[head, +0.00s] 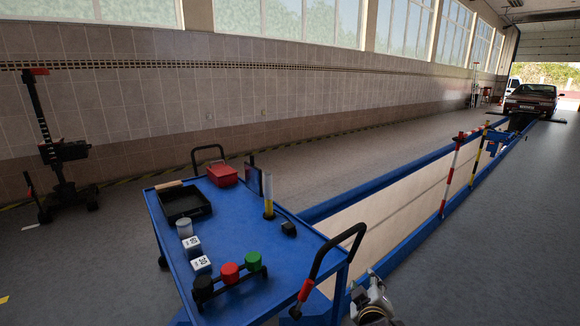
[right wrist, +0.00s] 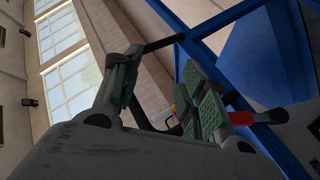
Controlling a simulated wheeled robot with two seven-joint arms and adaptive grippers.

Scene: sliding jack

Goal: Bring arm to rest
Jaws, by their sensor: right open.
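My right gripper (head: 368,293) shows at the bottom edge of the head view, just right of the cart's front right corner. In the right wrist view my right gripper (right wrist: 163,90) has its two fingers spread apart, with nothing held between them. The black cart handle with a red grip (head: 306,290) is close to its left in the head view. The red grip also shows behind the right finger in the right wrist view (right wrist: 241,118). I cannot tell whether the gripper touches the handle. My left gripper is not in view.
A blue cart (head: 225,236) carries a black tray (head: 184,203), a red box (head: 222,175), white blocks and red, green and black knobs. A blue-edged pit (head: 400,190) runs right of it, with striped poles (head: 451,178). A car (head: 530,101) stands far off. Grey floor right is clear.

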